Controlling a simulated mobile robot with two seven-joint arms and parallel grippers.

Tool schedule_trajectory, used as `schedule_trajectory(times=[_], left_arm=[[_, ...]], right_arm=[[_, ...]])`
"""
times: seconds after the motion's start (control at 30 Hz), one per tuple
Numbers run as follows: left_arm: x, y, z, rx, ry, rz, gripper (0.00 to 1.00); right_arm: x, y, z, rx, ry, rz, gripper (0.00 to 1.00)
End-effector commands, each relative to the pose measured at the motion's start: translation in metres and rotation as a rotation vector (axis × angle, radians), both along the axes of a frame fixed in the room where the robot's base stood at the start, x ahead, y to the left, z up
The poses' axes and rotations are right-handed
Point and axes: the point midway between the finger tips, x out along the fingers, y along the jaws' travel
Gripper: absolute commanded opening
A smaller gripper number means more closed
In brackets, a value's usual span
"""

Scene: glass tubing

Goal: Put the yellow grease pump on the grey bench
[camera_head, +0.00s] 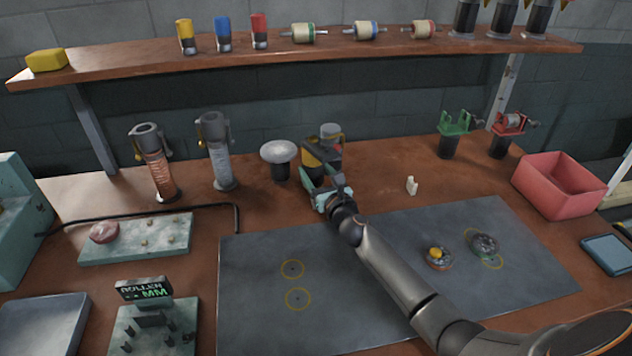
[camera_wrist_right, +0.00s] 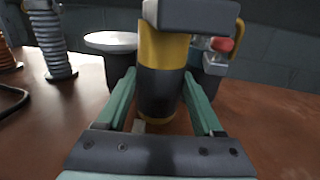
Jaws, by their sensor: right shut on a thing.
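The yellow grease pump (camera_head: 311,160) is a yellow and black cylinder with a grey head. In the right wrist view the pump (camera_wrist_right: 163,65) stands upright between the teal fingers of my right gripper (camera_wrist_right: 160,100). In the head view my right gripper (camera_head: 322,186) is shut on it, partly hiding it, at the back of the brown table. I cannot tell whether its base touches the table. A flat dark grey surface (camera_head: 350,310) with yellow rings lies on the table in front. My left gripper is not in view.
A round white-topped post (camera_head: 278,152) stands just left of the pump, and a grey-topped thing (camera_head: 331,131) close behind it. A red bin (camera_head: 562,185) stands right.

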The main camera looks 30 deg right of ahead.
Motion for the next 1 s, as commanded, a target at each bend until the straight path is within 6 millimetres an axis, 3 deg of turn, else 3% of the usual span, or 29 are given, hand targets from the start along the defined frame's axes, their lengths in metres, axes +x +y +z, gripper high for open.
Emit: schedule_trajectory(times=[0.03,0.47,0.5,0.73,1.0], left_arm=[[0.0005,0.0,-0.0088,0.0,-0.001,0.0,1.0],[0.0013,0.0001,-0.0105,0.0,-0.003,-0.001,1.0],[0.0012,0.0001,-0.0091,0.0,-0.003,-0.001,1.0],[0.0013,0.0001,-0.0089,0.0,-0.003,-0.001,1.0],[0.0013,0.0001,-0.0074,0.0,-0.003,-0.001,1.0]], right_arm=[[0.0005,-0.0002,-0.0078,0.0,-0.005,0.0,0.0],[0.0004,-0.0002,-0.0119,-0.001,-0.005,0.0,0.0],[-0.0001,-0.0003,-0.0123,0.0,-0.001,-0.001,0.73],[-0.0002,-0.0003,-0.0123,0.0,-0.001,-0.001,0.98],[-0.0002,-0.0004,-0.0105,-0.001,-0.001,0.0,0.98]])
